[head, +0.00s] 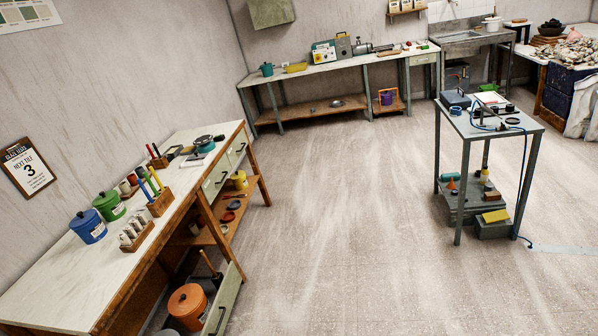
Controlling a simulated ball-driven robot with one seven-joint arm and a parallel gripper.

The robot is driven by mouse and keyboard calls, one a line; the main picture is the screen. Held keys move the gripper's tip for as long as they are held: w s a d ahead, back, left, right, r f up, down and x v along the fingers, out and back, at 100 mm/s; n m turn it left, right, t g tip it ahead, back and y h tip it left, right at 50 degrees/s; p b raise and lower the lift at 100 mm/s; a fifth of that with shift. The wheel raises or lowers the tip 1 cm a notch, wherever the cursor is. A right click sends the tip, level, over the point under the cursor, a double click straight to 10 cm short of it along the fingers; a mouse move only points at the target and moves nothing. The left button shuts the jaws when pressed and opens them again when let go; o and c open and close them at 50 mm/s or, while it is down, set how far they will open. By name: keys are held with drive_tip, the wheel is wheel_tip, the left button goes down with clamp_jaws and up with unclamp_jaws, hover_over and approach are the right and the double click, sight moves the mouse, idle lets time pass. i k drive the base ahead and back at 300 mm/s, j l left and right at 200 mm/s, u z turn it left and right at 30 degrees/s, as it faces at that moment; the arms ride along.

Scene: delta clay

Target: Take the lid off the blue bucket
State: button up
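The blue bucket (89,229) stands upright on the white-topped workbench (60,283) at the left. Its blue lid (82,217) sits on top of it, and a pale label shows on its front. A similar green bucket (110,206) with a lid stands just behind it to the right. My gripper is not visible in the head view.
A wooden rack of pale containers (137,232) stands right of the blue bucket. An open drawer (224,298) juts out from the bench, near an orange lidded pot (188,304). A metal cart (488,130) stands at the right. The middle floor is clear.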

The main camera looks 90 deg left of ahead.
sight(81, 218)
drive_tip(key=u, duration=3.6)
